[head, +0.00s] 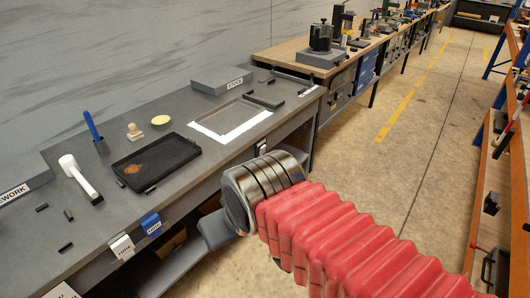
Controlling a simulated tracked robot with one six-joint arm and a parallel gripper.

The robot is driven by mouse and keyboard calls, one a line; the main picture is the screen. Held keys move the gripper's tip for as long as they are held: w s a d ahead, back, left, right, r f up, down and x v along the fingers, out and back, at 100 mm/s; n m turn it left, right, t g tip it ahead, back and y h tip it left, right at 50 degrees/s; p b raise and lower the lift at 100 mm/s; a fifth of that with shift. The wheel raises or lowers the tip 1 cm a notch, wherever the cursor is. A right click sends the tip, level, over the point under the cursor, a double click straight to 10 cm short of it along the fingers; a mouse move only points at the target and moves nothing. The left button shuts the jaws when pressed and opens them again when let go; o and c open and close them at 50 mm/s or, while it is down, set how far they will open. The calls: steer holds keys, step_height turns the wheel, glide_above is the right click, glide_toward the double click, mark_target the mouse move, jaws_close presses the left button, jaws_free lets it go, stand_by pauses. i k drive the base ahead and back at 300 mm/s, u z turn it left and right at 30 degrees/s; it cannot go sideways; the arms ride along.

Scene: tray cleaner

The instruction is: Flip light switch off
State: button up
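I cannot identify a light switch with certainty. A small white fitting (262,147) sits on the front edge of the workbench; it is too small to tell whether it is a switch or how it is set. My arm, with a red ribbed sleeve and metal rings, reaches in from the lower right. A grey part at its end, likely my gripper (195,257), points down and left beside the bench front. Its fingers cannot be made out, and nothing is visibly held.
The workbench (60,220) carries a black tray (155,163), a white-headed brush (80,180), a blue-handled tool (92,127), a stamp (134,132) and a white-framed panel (232,120). White (121,247) and blue (151,224) tags hang on its front. The aisle floor (405,140) is clear; orange shelving (500,185) stands right.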

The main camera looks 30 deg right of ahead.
mark_target(263, 148)
steer(key=z, duration=0.85)
steer(key=i, duration=1)
steer(key=u, duration=2.35)
